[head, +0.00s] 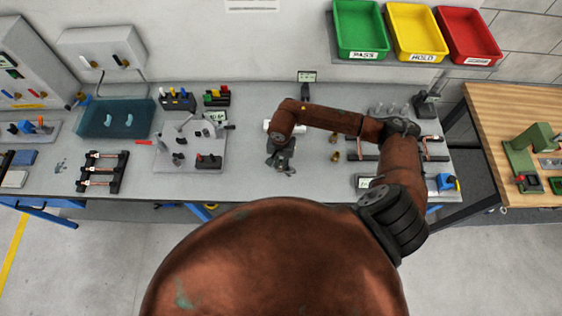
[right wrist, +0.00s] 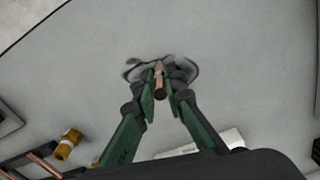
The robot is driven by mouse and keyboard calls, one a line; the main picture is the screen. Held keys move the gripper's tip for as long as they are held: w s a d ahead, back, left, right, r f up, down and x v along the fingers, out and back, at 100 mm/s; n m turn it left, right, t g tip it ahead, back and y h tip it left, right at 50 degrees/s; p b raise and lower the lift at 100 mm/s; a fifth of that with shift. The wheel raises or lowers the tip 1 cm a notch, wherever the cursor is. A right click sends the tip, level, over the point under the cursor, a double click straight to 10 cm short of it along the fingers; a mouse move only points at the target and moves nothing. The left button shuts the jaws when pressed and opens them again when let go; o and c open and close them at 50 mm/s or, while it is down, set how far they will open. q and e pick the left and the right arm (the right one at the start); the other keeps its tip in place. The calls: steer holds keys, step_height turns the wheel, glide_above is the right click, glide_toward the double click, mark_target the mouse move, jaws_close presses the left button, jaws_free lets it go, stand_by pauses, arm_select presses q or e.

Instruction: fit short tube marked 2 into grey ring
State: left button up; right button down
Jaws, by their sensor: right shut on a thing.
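My right gripper (head: 281,166) is over the middle of the bench. In the right wrist view its green fingers (right wrist: 160,92) are shut on a short copper tube (right wrist: 158,82), with one end pointing toward the camera. The number on the tube is not readable. The tube appears to be above the grey bench top, and a dark curved shadow shows around the fingertips. I cannot make out the grey ring for certain; a light grey fixture plate (head: 171,160) with small fittings and clamps lies left of the gripper. My left gripper is not in view.
Black racks with copper tubes stand at left (head: 103,172) and partly behind my right arm. Brass fittings (head: 335,156) stand right of the gripper; one shows in the wrist view (right wrist: 66,144). A teal tray (head: 88,128) is at back left. Green, yellow and red bins hang behind.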

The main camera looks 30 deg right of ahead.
steer(key=shift+f, duration=0.2)
steer(key=c, duration=2)
jaws_free()
steer(key=shift+r, duration=0.1)
